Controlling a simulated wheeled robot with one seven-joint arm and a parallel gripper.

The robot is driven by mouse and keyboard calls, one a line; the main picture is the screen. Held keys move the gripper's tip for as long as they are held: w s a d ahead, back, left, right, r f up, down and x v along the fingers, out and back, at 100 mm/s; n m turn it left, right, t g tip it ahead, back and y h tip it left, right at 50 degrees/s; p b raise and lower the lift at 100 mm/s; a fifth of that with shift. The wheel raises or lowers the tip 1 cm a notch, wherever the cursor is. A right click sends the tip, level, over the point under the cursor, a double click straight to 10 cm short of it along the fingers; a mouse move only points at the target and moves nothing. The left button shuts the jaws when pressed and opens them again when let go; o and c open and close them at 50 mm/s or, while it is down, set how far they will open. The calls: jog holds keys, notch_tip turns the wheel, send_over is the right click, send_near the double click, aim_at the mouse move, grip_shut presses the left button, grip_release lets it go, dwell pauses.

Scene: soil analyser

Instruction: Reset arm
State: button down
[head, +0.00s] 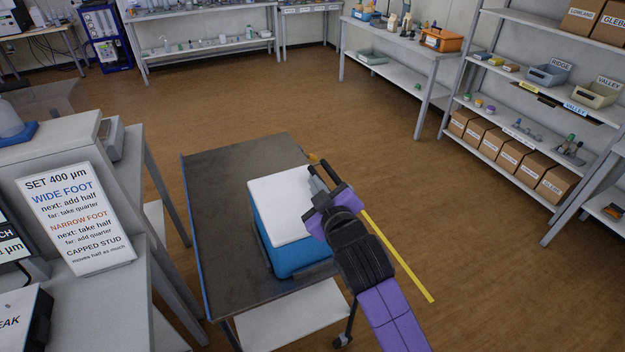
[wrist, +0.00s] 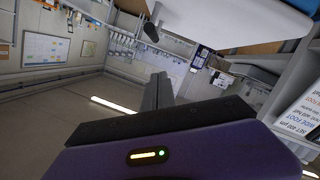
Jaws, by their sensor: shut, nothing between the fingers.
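My gripper (head: 321,174) is over the right side of a dark-topped cart (head: 225,165), at the right edge of a blue box with a white lid (head: 278,205). In the head view its dark fingers point up and away, with my purple and black arm reaching in from the lower right. In the wrist view my gripper (wrist: 158,92) is shut, with its fingers together and nothing held. I cannot tell whether it touches the lid. The wrist view looks out across the room, tilted.
At left stands a grey bench with a lettered sign (head: 75,215). Shelves with cartons and bins (head: 545,75) stand at right. A back table holds an orange case (head: 441,40). A yellow strip (head: 398,257) shows beside my arm. The brown floor between cart and shelves is clear.

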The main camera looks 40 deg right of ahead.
jog(key=v, duration=0.4)
jog(key=s+a+r+t+y, duration=0.2)
jog(key=s+a+t+y, duration=0.15)
jog(key=s+a, duration=0.45)
jog(key=s+a+f+g+y, duration=0.1)
jog(key=s+a+f, duration=0.1)
jog(key=s, duration=0.6)
jog(key=s+a+f+m+y, duration=0.1)
jog(key=s+a+f, duration=0.2)
jog(key=s, duration=0.5)
jog(key=s+a+f+g+y, duration=0.1)
jog(key=s+a+f, duration=0.1)
jog(key=s, duration=0.6)
jog(key=shift+a+f+m+g, duration=0.25)
jog(key=shift+a+m+g, duration=0.1)
jog(key=shift+a, duration=0.15)
